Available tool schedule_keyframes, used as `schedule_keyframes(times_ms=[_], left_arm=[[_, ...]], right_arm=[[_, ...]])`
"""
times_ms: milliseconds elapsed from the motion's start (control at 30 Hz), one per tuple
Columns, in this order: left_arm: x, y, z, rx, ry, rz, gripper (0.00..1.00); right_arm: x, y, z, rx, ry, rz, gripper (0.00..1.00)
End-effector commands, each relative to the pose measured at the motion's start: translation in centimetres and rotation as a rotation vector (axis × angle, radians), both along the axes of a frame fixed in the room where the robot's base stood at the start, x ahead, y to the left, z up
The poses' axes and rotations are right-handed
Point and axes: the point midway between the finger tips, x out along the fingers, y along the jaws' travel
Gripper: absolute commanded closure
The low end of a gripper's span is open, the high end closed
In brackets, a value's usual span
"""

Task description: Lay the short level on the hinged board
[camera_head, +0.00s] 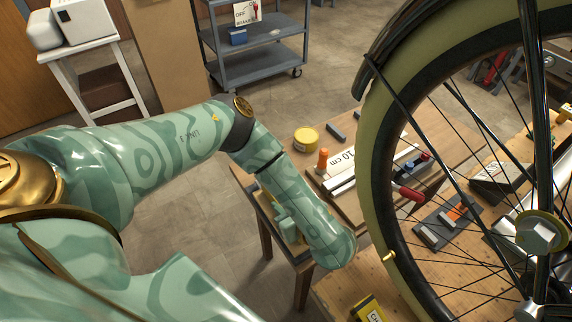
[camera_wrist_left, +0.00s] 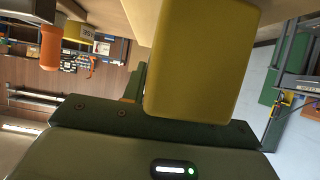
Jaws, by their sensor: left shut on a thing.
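My left gripper (camera_head: 287,222) is mostly hidden behind my own forearm in the head view, low over a narrow side stand. It is shut on a yellow block, which I take to be the short level (camera_wrist_left: 200,60); it fills the middle of the left wrist view, close to the camera. Its far end and its contact with the fingers are hard to see. A wooden board (camera_head: 436,128) lies on the bench beyond the wheel; I cannot make out a hinge, so I cannot tell whether it is the hinged board. My right gripper is not in view.
A large wheel (camera_head: 377,190) with a pale tyre blocks the right side. Near the board are a yellow tin (camera_head: 306,139), an orange-capped thing (camera_head: 322,160), a 10 cm strip (camera_head: 343,166) and a red-handled tool (camera_head: 408,192). A yellow labelled box (camera_head: 370,309) sits at the bottom.

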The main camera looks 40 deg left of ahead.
Motion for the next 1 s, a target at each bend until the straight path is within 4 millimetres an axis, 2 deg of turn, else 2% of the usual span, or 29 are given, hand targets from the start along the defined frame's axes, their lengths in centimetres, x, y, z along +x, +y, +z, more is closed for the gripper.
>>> schedule_keyframes(times_ms=[300,333,400,767,867,1000], left_arm=[[0.0,0.0,-0.7,0.000,0.000,-0.001,1.00],[0.0,0.0,-0.6,-0.001,-0.001,0.000,0.63],[0.0,0.0,-0.6,-0.001,-0.001,0.000,0.46],[-0.2,-0.5,-0.2,-0.001,0.000,-0.001,0.46],[-0.6,-1.7,0.9,-0.001,-0.003,-0.004,0.46],[-1.8,-4.6,2.8,-0.001,-0.005,-0.007,0.46]], right_arm=[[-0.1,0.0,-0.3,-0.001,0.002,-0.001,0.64],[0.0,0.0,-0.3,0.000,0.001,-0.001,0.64],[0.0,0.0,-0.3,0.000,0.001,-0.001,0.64],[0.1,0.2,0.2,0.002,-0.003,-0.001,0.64],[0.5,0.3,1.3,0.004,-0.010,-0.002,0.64],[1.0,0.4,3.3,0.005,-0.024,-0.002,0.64]])
